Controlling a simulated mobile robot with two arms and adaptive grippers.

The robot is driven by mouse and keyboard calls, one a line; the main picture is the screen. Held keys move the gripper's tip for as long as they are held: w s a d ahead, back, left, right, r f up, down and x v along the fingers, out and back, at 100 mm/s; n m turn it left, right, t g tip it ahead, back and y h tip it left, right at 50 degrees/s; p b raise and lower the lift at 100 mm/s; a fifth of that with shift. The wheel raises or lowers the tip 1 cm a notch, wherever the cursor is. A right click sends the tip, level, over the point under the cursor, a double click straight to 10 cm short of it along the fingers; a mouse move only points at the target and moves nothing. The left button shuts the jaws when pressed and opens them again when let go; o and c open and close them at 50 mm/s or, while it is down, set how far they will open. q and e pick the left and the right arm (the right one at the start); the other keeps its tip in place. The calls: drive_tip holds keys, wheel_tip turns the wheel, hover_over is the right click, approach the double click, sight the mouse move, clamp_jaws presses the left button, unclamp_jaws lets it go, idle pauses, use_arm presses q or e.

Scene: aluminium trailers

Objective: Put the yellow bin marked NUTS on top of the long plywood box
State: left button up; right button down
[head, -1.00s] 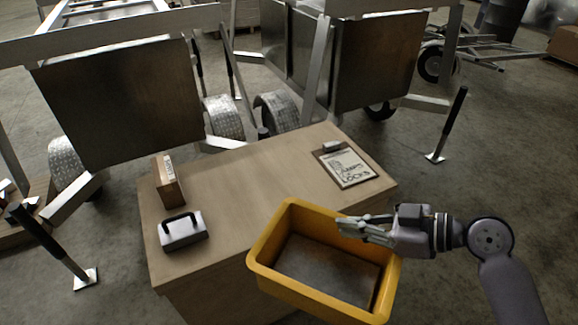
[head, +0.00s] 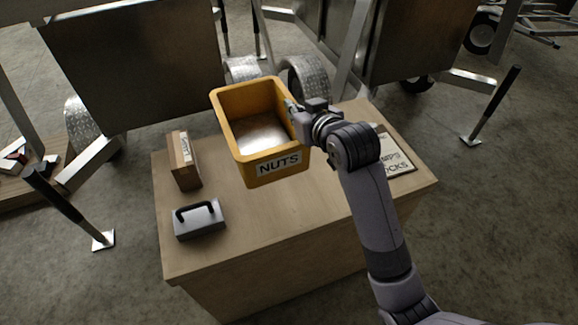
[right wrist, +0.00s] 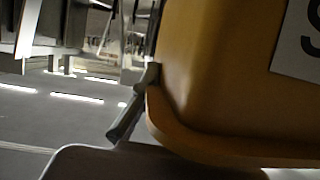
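The yellow bin (head: 240,150) shows its NUTS label on the near side. It is upright and appears empty inside, over the middle of the long plywood box (head: 225,235). I cannot tell whether its underside touches the box top. My right gripper (head: 292,106) is shut on the bin's right rim. In the right wrist view the bin's wall and rim (right wrist: 215,80) fill the right side, with a finger (right wrist: 135,105) against the rim. My left gripper is not in view.
On the box top stand a brown carton (head: 184,163) and a grey case with a black handle (head: 199,219) at left. A clipboard (head: 398,160) lies at right, partly behind my arm. Aluminium trailers (head: 135,80) with wheels stand behind.

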sight(290, 123)
drive_tip(key=f, duration=0.3)
drive_tip(key=a+f, duration=0.1)
drive_tip(key=shift+w+f, duration=0.2)
drive_tip(key=shift+w, duration=0.15)
wheel_tip(290, 123, down, 14)
drive_tip(key=shift+b, duration=0.45)
drive_tip(key=c, duration=2.3)
unclamp_jaws()
drive_tip(key=shift+f, duration=0.15)
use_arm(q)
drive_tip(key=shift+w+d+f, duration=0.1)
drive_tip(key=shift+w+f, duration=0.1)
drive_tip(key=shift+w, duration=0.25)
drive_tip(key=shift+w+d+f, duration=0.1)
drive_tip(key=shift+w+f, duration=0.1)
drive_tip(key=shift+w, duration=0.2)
use_arm(e)
drive_tip(key=o, duration=0.5)
